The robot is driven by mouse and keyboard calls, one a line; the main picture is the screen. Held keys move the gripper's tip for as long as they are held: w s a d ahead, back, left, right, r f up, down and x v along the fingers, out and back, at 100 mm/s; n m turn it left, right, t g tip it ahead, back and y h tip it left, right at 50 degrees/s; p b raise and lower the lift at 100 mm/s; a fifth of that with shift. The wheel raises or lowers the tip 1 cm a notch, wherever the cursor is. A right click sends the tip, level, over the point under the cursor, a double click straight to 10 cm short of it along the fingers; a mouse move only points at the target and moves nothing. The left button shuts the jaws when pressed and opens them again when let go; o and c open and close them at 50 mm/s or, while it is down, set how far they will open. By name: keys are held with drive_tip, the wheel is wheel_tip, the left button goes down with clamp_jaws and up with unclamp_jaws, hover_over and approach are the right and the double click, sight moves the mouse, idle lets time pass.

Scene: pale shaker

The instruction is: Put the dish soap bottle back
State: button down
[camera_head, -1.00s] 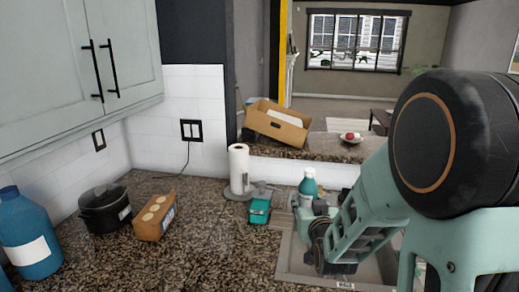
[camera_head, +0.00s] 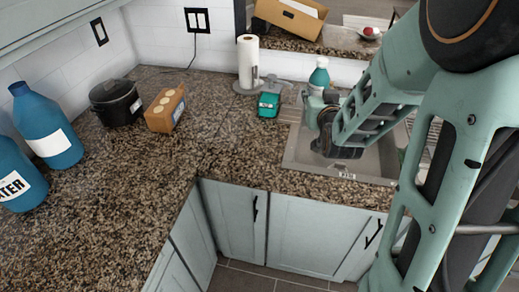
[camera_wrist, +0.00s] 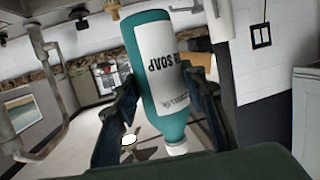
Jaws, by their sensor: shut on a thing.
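The dish soap bottle is teal with a white cap and a white label reading SOAP. In the head view its top part (camera_head: 319,76) shows above my gripper (camera_head: 322,97), at the back edge of the sink. In the wrist view the bottle (camera_wrist: 167,115) stands between the two fingers of my gripper (camera_wrist: 165,105), which are shut on it from both sides. The bottle looks upright in the head view. Its lower part is hidden behind my gripper, so I cannot tell whether its base touches the counter.
The sink (camera_head: 305,150) lies below my wrist. A teal box (camera_head: 268,104) and a paper towel roll (camera_head: 248,62) stand left of the bottle. A black pot (camera_head: 116,102), a carton (camera_head: 165,108) and blue bottles (camera_head: 47,125) are further left. The middle counter is clear.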

drive_tip(key=shift+a, duration=0.1)
drive_tip(key=s+a+f+n+g+y+b, duration=0.1)
drive_tip(key=a+n+y, duration=0.6)
drive_tip(key=a, duration=0.8)
wheel_tip(320, 180, down, 3)
drive_tip(key=shift+a+r+g+y+b, duration=0.2)
drive_tip(key=shift+a+g+y+b, duration=0.1)
drive_tip(key=shift+g+y+b, duration=0.6)
drive_tip(key=shift+s+f+b, duration=0.1)
drive_tip(key=shift+f+b, duration=0.05)
drive_tip(key=shift+b, duration=0.15)
wheel_tip(320, 180, down, 13)
drive_tip(key=b, duration=1.2)
drive_tip(key=shift+f, duration=0.15)
drive_tip(key=shift+f+b, duration=0.25)
drive_tip(key=shift+b, duration=0.15)
drive_tip(key=c, duration=1.1)
unclamp_jaws()
drive_tip(key=shift+c, duration=0.2)
drive_tip(key=shift+d, duration=0.1)
